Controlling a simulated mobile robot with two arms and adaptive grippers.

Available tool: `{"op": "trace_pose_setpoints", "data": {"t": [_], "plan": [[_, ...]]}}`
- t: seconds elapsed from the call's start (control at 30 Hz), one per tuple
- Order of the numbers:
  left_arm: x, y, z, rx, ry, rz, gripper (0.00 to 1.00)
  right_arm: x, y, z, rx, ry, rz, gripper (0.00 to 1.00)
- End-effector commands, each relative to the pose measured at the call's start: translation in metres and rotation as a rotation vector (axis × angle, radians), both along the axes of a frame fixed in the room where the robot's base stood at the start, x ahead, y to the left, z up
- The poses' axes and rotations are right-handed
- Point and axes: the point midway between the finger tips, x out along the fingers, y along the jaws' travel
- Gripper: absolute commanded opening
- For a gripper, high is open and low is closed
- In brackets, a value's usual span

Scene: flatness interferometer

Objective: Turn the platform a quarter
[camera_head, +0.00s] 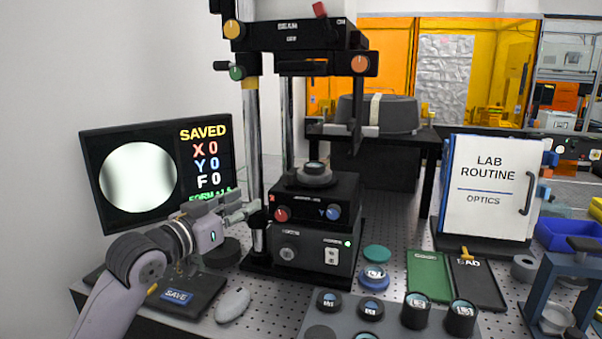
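The interferometer stands in the middle of the head view. A round dark platform (314,177) sits on its black stage block (306,194), with a small light-topped disc (315,167) on it. My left gripper (249,204) reaches in from the left. Its fingertips are beside the left post, to the left of and a little below the platform. It looks apart from the platform. Its fingers overlap in this view, so I cannot tell whether they are open. My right gripper is out of view.
A monitor (88,165) reading "SAVED" stands behind my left arm. A keyboard pad (178,296) and a mouse (232,305) lie in front. A tray (392,323) with several capped optics, green (429,284) and black (478,284) mats, and a "LAB ROUTINE" board (490,215) fill the right.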

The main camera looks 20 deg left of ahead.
Motion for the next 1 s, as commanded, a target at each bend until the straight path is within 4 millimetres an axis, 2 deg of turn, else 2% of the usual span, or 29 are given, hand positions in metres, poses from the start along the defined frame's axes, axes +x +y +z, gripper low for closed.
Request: {"op": "trace_pose_setpoints", "data": {"t": [0.07, 0.17, 0.3, 0.4, 0.53, 0.7, 0.77, 1.0], "plan": [[0.003, 0.000, 0.004, -0.003, -0.006, 0.000, 0.33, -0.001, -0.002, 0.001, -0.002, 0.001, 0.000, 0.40], [0.014, -0.003, 0.005, -0.006, -0.006, 0.000, 0.33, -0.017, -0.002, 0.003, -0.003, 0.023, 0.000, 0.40], [0.038, -0.011, 0.005, -0.007, -0.004, -0.001, 0.33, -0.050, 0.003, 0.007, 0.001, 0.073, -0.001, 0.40], [0.059, -0.018, 0.005, -0.005, -0.005, -0.001, 0.33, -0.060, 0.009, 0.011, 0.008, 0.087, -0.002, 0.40], [0.084, -0.025, 0.004, -0.004, -0.004, -0.001, 0.33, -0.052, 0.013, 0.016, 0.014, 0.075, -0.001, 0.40], [0.114, -0.035, 0.003, -0.004, -0.003, -0.001, 0.33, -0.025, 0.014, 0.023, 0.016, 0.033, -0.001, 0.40], [0.124, -0.037, 0.003, -0.004, -0.004, 0.000, 0.33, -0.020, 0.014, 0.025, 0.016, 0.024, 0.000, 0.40], [0.154, -0.046, 0.002, -0.001, -0.004, 0.001, 0.33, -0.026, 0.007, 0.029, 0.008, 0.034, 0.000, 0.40]]}}
